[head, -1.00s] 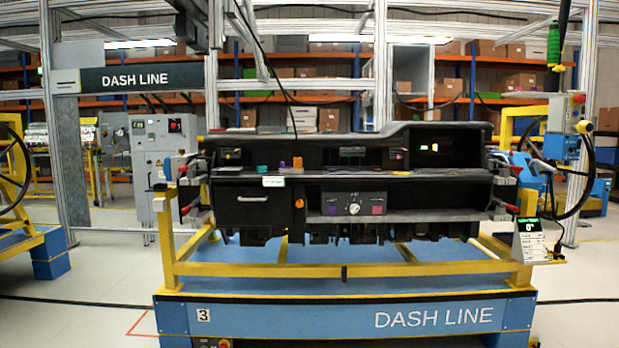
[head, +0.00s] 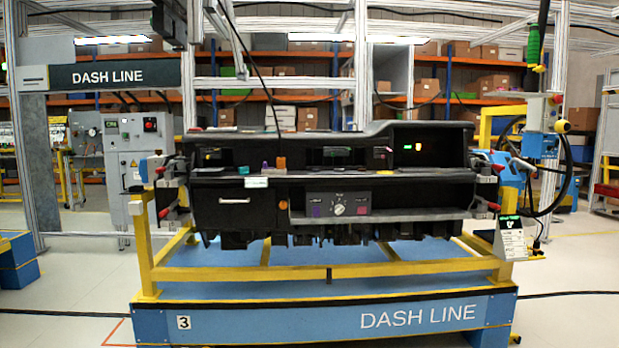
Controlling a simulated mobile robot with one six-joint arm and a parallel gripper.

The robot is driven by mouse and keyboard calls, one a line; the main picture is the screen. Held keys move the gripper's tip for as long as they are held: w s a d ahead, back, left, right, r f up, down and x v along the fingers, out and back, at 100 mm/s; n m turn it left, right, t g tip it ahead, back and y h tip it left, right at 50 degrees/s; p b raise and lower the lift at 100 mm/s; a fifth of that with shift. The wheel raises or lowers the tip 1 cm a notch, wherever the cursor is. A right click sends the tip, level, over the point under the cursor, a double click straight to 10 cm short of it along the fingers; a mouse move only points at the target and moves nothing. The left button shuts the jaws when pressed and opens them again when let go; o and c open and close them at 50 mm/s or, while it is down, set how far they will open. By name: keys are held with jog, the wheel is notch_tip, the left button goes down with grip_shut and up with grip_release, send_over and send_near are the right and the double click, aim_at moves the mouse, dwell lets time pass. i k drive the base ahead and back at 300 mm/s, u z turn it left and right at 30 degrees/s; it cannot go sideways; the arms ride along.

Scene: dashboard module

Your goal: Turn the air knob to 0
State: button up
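The dashboard module (head: 258,218) is a long black unit held on a yellow and blue stand. My gripper is not in view.
The blue stand base (head: 270,324), marked DASH LINE, lies between me and the dashboard. A grey cabinet (head: 140,170) stands at left. A black cable (head: 262,90) hangs above the dashboard. Pale floor (head: 70,270) is clear at left.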

aim_at(339, 209)
jog(key=u, duration=0.6)
jog(key=i, duration=1.85)
jog(key=z, duration=0.1)
